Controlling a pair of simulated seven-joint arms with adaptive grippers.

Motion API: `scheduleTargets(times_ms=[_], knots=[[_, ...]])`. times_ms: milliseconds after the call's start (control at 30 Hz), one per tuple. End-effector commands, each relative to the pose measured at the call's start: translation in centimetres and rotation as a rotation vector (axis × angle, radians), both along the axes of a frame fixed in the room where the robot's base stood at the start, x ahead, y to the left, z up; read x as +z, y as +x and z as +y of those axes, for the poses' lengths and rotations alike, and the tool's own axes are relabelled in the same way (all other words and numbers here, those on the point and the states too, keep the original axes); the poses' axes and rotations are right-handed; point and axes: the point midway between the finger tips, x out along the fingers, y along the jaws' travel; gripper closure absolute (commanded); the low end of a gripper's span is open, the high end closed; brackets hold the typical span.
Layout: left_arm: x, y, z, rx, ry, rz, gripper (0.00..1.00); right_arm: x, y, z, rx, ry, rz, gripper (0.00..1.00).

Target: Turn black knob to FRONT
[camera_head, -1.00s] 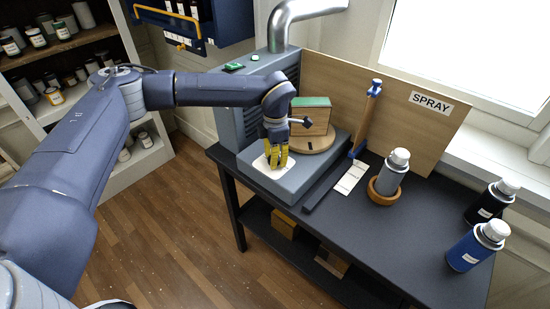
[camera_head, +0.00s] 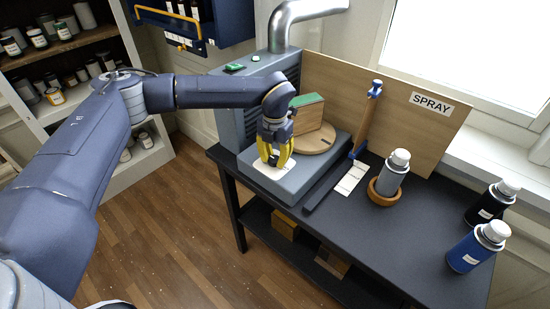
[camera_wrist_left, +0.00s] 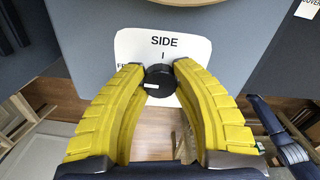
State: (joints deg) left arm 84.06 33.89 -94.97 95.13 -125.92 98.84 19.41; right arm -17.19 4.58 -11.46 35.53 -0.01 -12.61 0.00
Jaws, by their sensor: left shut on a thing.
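The black knob (camera_wrist_left: 160,80) sits on a white label plate (camera_wrist_left: 128,45) in the left wrist view. The plate reads SIDE above a short tick; lettering starting with F at its left is mostly covered by a finger. A small white mark shows on the knob's lower left part. My left gripper (camera_head: 273,162) has its yellow fingertips closed on both sides of the knob. In the head view the plate (camera_head: 262,170) lies on the grey booth base (camera_head: 298,184), and the fingers hide most of the knob. My right gripper is not in view.
A green-topped wooden block (camera_head: 310,116) stands on a round wooden turntable (camera_head: 322,142) just behind my gripper. A blue-handled tool (camera_head: 366,118) leans by the SPRAY board (camera_head: 430,120). A grey can (camera_head: 392,174) stands in a wooden ring; blue (camera_head: 474,250) and black cans stand right.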

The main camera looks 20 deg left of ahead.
Motion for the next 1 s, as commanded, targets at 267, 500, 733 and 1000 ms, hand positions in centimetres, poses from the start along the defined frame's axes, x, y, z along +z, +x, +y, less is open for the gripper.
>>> scheduleTargets(times_ms=[267,500,733,1000], knots=[[0.10,0.20,-0.07,0.055,-0.002,-0.007,1.00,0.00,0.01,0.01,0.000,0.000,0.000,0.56],[0.12,0.23,-0.06,0.063,-0.003,-0.008,1.00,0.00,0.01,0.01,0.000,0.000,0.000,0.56],[0.14,0.27,-0.05,0.063,-0.003,-0.008,0.69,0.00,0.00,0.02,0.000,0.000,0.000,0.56],[0.07,0.15,0.01,0.063,-0.001,-0.004,0.43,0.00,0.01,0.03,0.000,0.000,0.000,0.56]])
